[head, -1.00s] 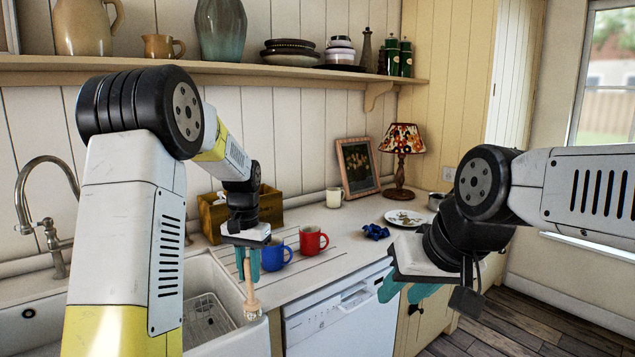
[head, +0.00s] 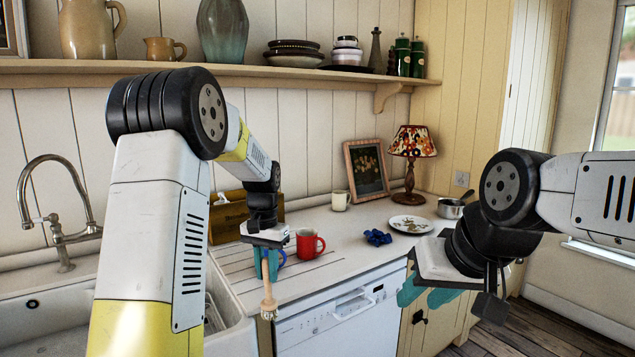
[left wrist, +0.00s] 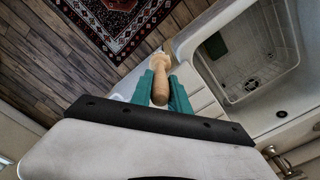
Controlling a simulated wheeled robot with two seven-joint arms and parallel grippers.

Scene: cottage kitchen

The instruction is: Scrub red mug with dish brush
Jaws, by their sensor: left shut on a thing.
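The red mug (head: 307,246) stands upright on the white counter. My left gripper (head: 268,264) is just left of it and nearer to me, shut on the dish brush (head: 268,303). The brush hangs down with its head lowest, in front of the counter edge, apart from the red mug. In the left wrist view, the brush's wooden handle (left wrist: 161,84) lies between the teal fingers. A blue mug (head: 282,261) is mostly hidden behind my left gripper. My right gripper (head: 426,295) is empty, in front of the cabinets, its teal fingers apart.
A sink (left wrist: 285,100) lies left of the counter. A wooden box (head: 228,215), cream cup (head: 340,200), blue object (head: 377,237), plate (head: 410,224), saucepan (head: 452,208), lamp (head: 411,160) and framed picture (head: 366,168) stand farther back. The counter front right of the red mug is clear.

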